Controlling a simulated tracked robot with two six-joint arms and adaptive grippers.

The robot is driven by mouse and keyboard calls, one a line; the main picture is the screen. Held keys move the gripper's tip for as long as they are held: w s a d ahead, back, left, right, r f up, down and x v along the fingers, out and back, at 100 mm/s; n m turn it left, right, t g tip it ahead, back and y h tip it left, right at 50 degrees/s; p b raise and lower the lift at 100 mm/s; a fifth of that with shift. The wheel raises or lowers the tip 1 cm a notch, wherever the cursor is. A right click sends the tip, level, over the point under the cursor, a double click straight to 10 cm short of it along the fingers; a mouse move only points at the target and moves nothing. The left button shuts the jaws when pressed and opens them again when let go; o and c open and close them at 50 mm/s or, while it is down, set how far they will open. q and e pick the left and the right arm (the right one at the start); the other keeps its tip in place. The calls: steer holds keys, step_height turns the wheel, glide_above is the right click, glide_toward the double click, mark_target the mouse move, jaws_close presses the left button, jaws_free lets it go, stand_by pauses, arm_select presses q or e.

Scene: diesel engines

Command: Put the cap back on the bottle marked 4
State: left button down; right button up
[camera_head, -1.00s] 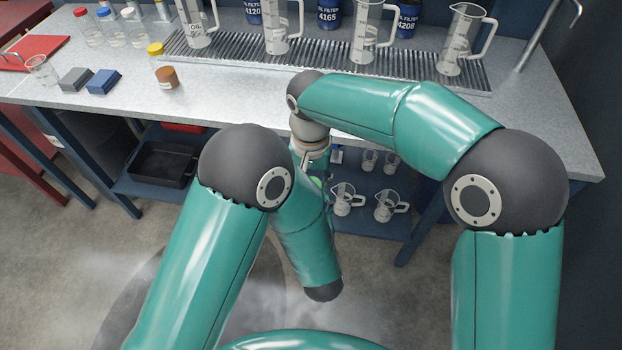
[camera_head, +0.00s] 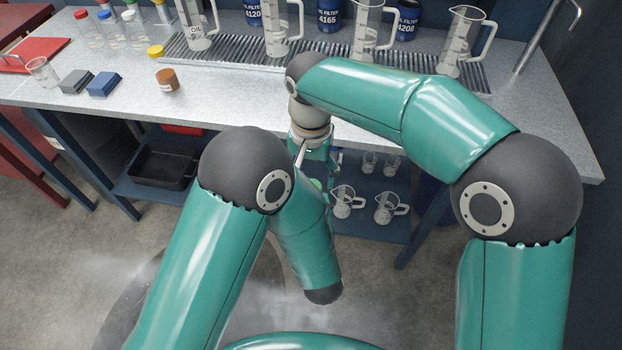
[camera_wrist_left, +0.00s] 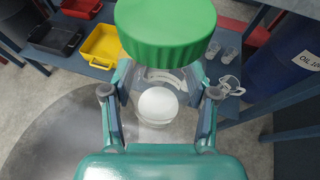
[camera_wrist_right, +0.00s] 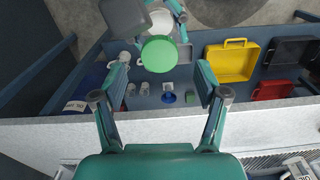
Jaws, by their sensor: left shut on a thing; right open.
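My left gripper (camera_wrist_left: 160,82) is shut on a clear bottle (camera_wrist_left: 172,76), with a finger on each side. A ribbed green cap (camera_wrist_left: 165,28) sits at the bottle's top, close to the camera; whether it is seated tight I cannot tell. No number mark shows. The green cap also shows in the right wrist view (camera_wrist_right: 158,53), just beyond the fingertips of my right gripper (camera_wrist_right: 162,78). The right gripper is open and empty, above the cap. In the head view, my right gripper (camera_head: 313,150) points down before the bench edge, and my left gripper is mostly hidden behind my arm.
The bench (camera_head: 240,97) holds several capped bottles, a brown labelled jar (camera_head: 167,79), a blue block (camera_head: 103,83) and jugs on a ribbed tray. Below, a shelf holds a black bin (camera_head: 162,165), a yellow bin (camera_wrist_right: 231,61) and small jugs. The bench front edge is close.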

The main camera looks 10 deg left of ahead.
steer(key=shift+r, duration=0.55)
steer(key=n, duration=0.4)
steer(key=shift+s+d+r+n, duration=0.1)
steer(key=shift+n, duration=0.2)
steer(key=n, duration=0.3)
steer(key=shift+d+r+n, duration=0.1)
steer(key=shift+r+n, duration=0.25)
steer(key=shift+n, duration=0.05)
steer(key=n, duration=0.2)
steer(key=r+n, duration=0.1)
steer(key=n, duration=0.1)
steer(key=shift+r+n, duration=0.15)
steer(key=shift+n, duration=0.15)
steer(key=shift+r+n, duration=0.4)
steer(key=shift+n, duration=0.3)
steer(key=shift+a+r, duration=0.2)
steer(key=shift+r, duration=0.05)
